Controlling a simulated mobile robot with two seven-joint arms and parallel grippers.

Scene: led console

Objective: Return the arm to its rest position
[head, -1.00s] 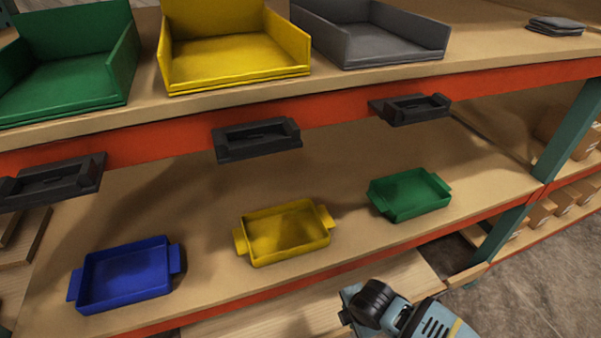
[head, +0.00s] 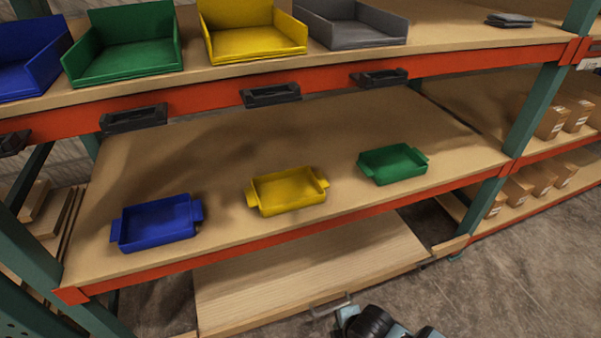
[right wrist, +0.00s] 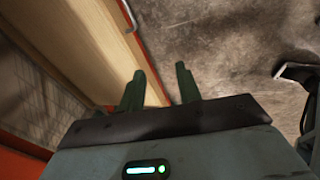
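My right arm (head: 375,324) shows at the bottom edge of the head view, low in front of the shelf; its gripper cannot be made out there. My left arm and left gripper are not in view.
Blue (head: 157,222), yellow (head: 287,192) and green (head: 393,164) trays stand on the middle shelf (head: 235,150). Larger bins line the top shelf, including a yellow one (head: 252,42). A wooden board (head: 270,285) lies below. Concrete floor (head: 530,270) is clear at right.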

